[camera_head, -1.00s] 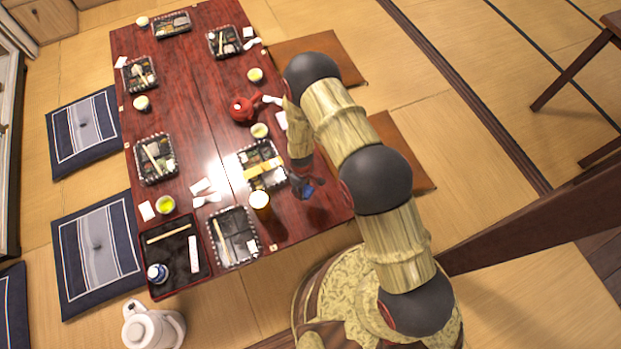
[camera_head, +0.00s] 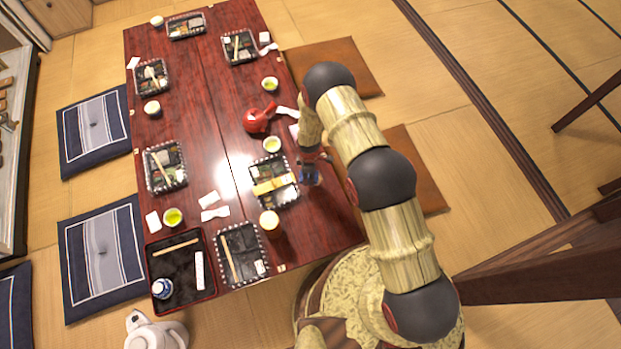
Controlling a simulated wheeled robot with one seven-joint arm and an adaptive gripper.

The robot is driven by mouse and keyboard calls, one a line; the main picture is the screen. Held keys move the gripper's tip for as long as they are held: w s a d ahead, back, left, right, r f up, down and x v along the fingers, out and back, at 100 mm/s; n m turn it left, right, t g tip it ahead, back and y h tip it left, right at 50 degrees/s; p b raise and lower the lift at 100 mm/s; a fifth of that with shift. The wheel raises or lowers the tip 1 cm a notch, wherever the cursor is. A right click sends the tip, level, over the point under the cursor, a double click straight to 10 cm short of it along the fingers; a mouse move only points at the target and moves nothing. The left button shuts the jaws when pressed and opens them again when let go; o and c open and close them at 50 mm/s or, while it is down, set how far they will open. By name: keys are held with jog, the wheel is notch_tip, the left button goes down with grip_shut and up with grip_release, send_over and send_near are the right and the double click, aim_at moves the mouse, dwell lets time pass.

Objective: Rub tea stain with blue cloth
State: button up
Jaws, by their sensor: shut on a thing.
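My gripper (camera_head: 309,168) is at the right edge of the red-brown table (camera_head: 215,110), low near the tabletop and partly hidden by my own arm. It is shut on a small blue cloth (camera_head: 311,180), of which only a little shows. The cloth is just right of a bento box with a yellow strip on it. I cannot tell whether the cloth touches the tabletop. I cannot make out a tea stain; glare and my arm cover parts of the table.
A black tray (camera_head: 182,282) is at the front left corner. Brown cushions (camera_head: 335,62) lie right of the table.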

jog(key=shift+w+a+n, duration=0.1)
jog(key=shift+w+n, duration=0.55)
jog(key=shift+n, duration=0.05)
jog(key=shift+w+a+n, duration=0.1)
jog(key=shift+w+n, duration=0.1)
jog(key=shift+n, duration=0.4)
